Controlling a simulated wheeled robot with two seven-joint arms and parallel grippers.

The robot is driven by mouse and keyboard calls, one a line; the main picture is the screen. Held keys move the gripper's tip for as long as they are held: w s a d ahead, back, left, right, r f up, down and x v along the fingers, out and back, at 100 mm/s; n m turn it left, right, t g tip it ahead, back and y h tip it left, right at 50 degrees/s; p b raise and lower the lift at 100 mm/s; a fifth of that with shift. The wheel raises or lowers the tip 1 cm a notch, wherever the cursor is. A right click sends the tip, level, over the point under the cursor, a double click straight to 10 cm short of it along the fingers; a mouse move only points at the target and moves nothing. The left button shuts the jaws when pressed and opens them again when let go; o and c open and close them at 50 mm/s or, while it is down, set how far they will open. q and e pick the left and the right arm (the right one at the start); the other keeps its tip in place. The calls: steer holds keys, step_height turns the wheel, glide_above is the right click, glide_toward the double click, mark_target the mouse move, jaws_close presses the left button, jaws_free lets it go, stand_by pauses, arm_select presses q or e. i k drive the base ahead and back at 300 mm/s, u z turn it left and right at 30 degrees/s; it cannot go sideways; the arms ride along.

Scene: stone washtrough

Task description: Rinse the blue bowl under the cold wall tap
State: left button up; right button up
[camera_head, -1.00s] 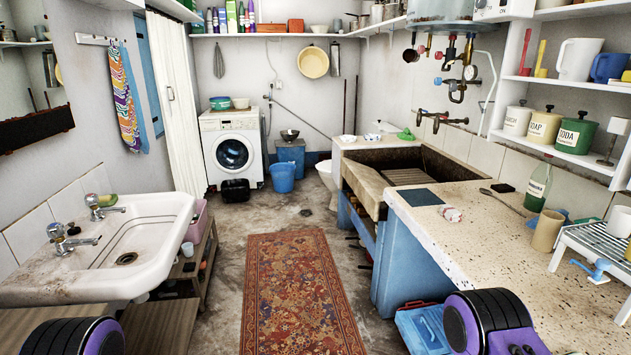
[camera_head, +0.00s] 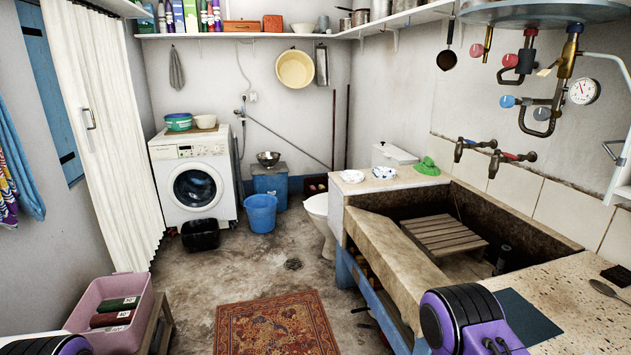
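Two small whitish bowls with blue markings, a left one (camera_head: 352,176) and a right one (camera_head: 383,173), sit on the ledge behind the stone trough (camera_head: 390,262). A blue-and-green bowl or stack (camera_head: 178,122) stands on the washing machine. I cannot tell for sure which is the blue bowl. A wooden slatted rack (camera_head: 440,236) lies in the trough. Purple-and-black parts of my arms show at the bottom edge; neither gripper's fingers are in view.
A green cloth (camera_head: 427,166) lies on the ledge right of the bowls. The speckled counter (camera_head: 575,290) holds a dark mat (camera_head: 527,316) and a spoon (camera_head: 606,289). A pink crate (camera_head: 112,312) stands at left. Bare floor lies beyond the red rug (camera_head: 274,325).

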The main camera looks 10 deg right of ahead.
mark_target(461, 139)
steer(key=u, duration=0.25)
steer(key=i, duration=1.9)
steer(key=z, duration=1.45)
